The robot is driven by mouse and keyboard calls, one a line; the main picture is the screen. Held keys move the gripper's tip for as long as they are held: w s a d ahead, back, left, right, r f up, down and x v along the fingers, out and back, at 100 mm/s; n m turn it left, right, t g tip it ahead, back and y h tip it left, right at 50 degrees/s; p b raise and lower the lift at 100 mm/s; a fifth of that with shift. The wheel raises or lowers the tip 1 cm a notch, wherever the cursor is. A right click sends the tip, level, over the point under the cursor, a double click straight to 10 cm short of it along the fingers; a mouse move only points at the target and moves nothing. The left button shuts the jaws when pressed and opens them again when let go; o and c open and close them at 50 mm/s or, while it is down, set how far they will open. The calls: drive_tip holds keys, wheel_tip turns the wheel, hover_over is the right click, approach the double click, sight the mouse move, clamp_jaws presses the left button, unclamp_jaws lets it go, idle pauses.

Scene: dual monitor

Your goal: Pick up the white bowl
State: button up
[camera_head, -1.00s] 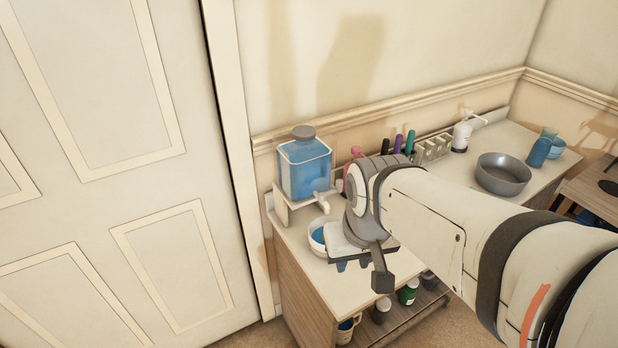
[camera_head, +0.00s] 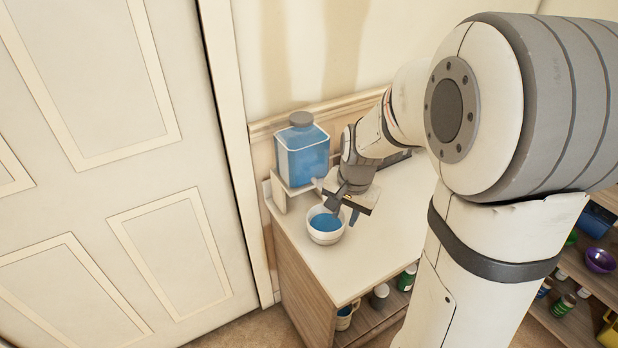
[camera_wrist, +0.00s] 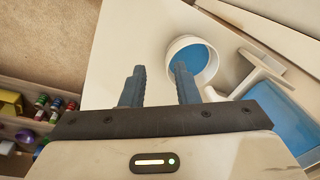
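The white bowl (camera_head: 325,228) stands upright on the counter below the dispenser's tap, with blue liquid inside. In the wrist view the bowl (camera_wrist: 214,61) is ahead and to the right, its near edge partly behind my right finger. My gripper (camera_head: 345,210) is just right of and above the bowl in the head view. In the wrist view my gripper (camera_wrist: 160,75) has its two blue fingers apart with nothing between them. I cannot tell whether the right finger touches the bowl or only overlaps it in the picture.
A blue dispenser (camera_head: 303,152) with a grey cap stands on a white stand behind the bowl, its tap close to the gripper. Bottles and a mug (camera_head: 346,315) sit on the shelf below. The counter (camera_head: 335,272) in front of the bowl is clear.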

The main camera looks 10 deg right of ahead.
sight(340, 228)
drive_tip(key=w+f+m, duration=0.1)
drive_tip(key=w+f, duration=0.1)
drive_tip(key=w+f+m, duration=0.1)
drive_tip(key=w+f, duration=0.1)
drive_tip(key=f, duration=0.1)
drive_tip(key=w+d+f+m, duration=0.1)
drive_tip(key=f, duration=0.2)
drive_tip(key=shift+w+m+g, duration=0.3)
drive_tip(key=shift+w, duration=0.1)
drive_tip(key=f, duration=0.5)
drive_tip(key=w+f, duration=0.1)
drive_tip(key=f, duration=0.1)
drive_tip(key=shift+f, duration=0.35)
drive_tip(key=shift+c, duration=0.2)
clamp_jaws()
